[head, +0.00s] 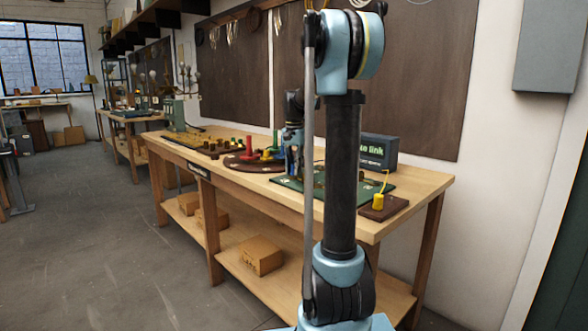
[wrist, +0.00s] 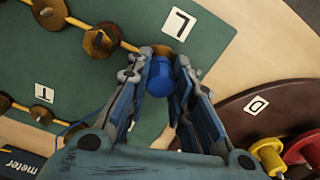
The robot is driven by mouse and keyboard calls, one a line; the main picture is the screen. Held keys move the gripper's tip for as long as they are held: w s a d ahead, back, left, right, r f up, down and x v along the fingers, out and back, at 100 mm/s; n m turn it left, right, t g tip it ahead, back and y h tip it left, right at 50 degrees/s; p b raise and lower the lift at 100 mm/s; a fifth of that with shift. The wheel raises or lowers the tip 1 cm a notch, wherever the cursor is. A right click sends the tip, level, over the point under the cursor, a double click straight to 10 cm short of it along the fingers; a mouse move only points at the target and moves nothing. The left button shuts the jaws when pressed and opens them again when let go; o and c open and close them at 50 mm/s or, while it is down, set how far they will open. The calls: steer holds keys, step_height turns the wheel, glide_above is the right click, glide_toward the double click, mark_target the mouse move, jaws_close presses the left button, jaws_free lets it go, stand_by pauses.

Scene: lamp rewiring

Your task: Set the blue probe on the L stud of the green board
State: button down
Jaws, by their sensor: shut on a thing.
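The blue probe (wrist: 158,80) is between the fingers of my gripper (wrist: 160,65), which is shut on it. A brass stud (wrist: 162,50) beside the L label (wrist: 178,23) shows just past the probe's end. The probe is over or against this stud; I cannot tell whether they touch. The green board (wrist: 105,75) fills the upper left of the wrist view, with other brass studs joined by yellow strips and a T label (wrist: 45,93). In the head view, the green board (head: 290,186) lies on the bench and my arm hides part of it.
A dark round tray (wrist: 225,118) with a D label, a yellow piece (wrist: 268,156) and a red piece (wrist: 302,150) is close to my gripper's right. In the head view, a display box (head: 378,150) and a yellow piece (head: 378,202) on a brown block stand to the right.

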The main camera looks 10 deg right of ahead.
steer(key=shift+f, duration=0.3)
steer(key=c, duration=1.3)
jaws_free()
steer(key=shift+r, duration=0.1)
step_height(320, 180, up, 12)
steer(key=shift+f, duration=0.15)
